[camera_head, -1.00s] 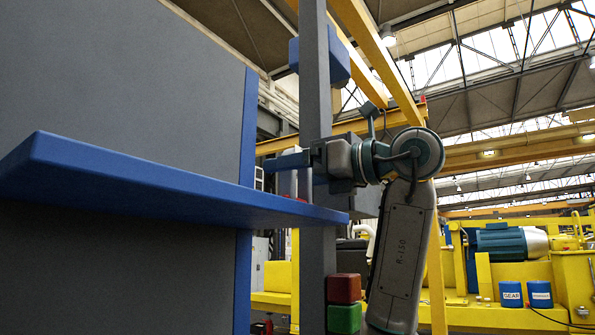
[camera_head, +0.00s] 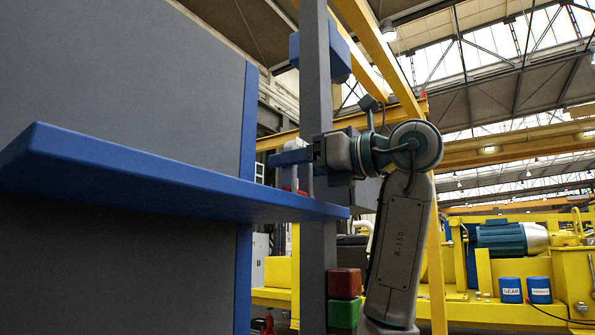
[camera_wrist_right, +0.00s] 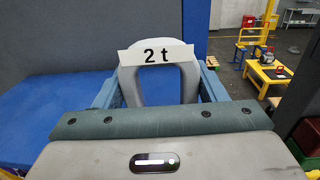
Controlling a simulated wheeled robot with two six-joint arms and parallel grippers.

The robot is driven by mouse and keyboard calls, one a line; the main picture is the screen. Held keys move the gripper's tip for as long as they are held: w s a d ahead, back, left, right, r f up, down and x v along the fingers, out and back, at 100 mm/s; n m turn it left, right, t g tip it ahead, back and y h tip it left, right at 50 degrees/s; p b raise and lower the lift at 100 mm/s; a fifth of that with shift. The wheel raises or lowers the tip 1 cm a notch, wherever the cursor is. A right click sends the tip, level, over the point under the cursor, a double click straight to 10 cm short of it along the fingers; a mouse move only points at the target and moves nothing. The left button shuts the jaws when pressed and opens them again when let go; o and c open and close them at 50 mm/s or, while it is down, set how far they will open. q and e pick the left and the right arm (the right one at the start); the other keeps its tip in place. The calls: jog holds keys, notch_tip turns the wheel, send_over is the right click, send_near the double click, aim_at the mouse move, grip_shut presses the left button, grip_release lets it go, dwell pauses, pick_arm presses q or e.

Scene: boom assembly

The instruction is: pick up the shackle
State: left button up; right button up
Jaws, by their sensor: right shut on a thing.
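The shackle (camera_wrist_right: 131,89) is a grey bow with a white "2 t" label across its top in the right wrist view. My right gripper (camera_wrist_right: 160,76) has its blue fingers on either side of the bow and is shut on it. In the head view my right gripper (camera_head: 288,158) is over the far end of the blue shelf (camera_head: 150,181). The grey shackle (camera_head: 304,180) shows partly below the fingers, with a bit of red beside it. Its lower part is hidden behind the shelf edge. My left gripper is out of view.
A grey post (camera_head: 317,90) stands close by the right gripper. A red box (camera_head: 345,283) sits on a green box (camera_head: 343,313) below the shelf end. A grey panel (camera_head: 120,80) rises behind the shelf. Yellow machinery stands at the right.

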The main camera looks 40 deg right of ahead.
jog(key=shift+r, duration=0.6)
jog(key=shift+a+r+b, duration=0.1)
jog(key=shift+r+b, duration=0.45)
jog(key=shift+r, duration=0.35)
jog(key=s+a+b, duration=0.3)
jog(key=s+b, duration=0.4)
jog(key=s+a+r+b, duration=0.1)
jog(key=s+a+b, duration=0.2)
jog(key=s+b, duration=0.5)
jog(key=shift+r, duration=0.3)
jog(key=shift+w, duration=0.1)
jog(key=shift+d, duration=0.15)
